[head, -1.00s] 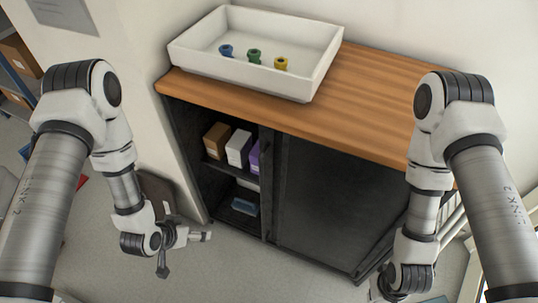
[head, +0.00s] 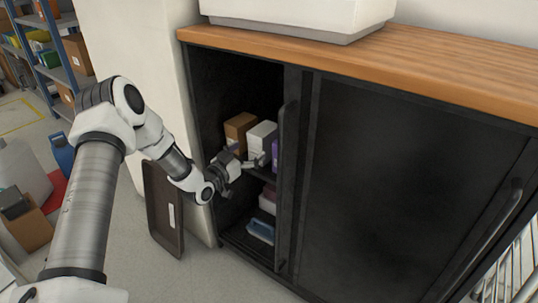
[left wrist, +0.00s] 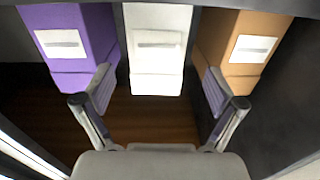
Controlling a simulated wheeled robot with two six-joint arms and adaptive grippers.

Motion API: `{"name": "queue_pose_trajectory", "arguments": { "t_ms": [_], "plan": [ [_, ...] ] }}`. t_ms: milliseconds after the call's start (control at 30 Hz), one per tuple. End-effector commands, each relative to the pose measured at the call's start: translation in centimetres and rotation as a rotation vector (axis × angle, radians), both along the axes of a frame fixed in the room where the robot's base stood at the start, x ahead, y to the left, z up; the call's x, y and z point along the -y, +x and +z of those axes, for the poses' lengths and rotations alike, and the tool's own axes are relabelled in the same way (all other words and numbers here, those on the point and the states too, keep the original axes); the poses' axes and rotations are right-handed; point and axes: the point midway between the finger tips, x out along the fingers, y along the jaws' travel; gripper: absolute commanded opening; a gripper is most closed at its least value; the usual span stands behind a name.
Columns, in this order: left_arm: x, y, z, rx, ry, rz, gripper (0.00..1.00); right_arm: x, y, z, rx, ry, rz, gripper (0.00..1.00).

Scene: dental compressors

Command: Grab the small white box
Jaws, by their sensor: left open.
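The small white box (head: 262,138) stands on the upper shelf inside the open left part of the dark cabinet, between a brown box (head: 239,131) and a purple box (head: 275,155). In the left wrist view the white box (left wrist: 157,50) is centred ahead, with the purple box (left wrist: 72,45) on the left and the brown box (left wrist: 238,48) on the right. My left gripper (head: 243,158) is at the cabinet opening in front of the boxes. Its fingers (left wrist: 158,92) are spread and empty, roughly in line with the white box's two sides. My right gripper is not in view.
The cabinet's frame post and door (head: 400,170) close off the right side. A blue item (head: 261,230) lies on the lower shelf. A dark panel (head: 163,210) leans at the left.

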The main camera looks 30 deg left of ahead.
Motion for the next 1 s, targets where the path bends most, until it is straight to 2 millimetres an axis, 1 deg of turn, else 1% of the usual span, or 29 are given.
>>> {"name": "queue_pose_trajectory", "arguments": {
  "t_ms": [167,200,300,400,567,600,667,700,767,1000],
  "plan": [
    [0.7,2.7,-0.5,0.000,0.004,-0.003,0.94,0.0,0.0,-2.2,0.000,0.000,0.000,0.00],
    [0.9,3.5,-0.5,0.001,0.004,-0.003,0.94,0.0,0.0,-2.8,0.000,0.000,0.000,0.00],
    [0.9,5.1,-0.3,-0.001,0.002,-0.002,0.94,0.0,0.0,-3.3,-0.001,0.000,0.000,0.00],
    [1.0,5.7,0.0,-0.003,0.001,-0.001,0.94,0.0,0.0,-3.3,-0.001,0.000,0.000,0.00],
    [0.9,5.6,0.1,-0.004,-0.001,0.000,0.94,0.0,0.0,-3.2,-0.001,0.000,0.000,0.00],
    [0.9,5.6,0.1,-0.003,-0.001,0.000,0.80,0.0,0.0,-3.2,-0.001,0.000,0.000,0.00],
    [0.9,5.6,0.1,-0.003,-0.001,0.000,0.58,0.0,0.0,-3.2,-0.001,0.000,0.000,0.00],
    [0.9,5.6,0.1,-0.003,-0.001,-0.001,0.44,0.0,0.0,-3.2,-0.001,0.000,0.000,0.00],
    [0.9,5.6,0.1,-0.003,-0.001,-0.001,0.23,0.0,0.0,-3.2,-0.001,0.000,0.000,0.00],
    [0.9,5.6,0.1,-0.003,-0.001,0.000,0.23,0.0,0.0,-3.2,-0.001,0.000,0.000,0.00]
  ]
}}
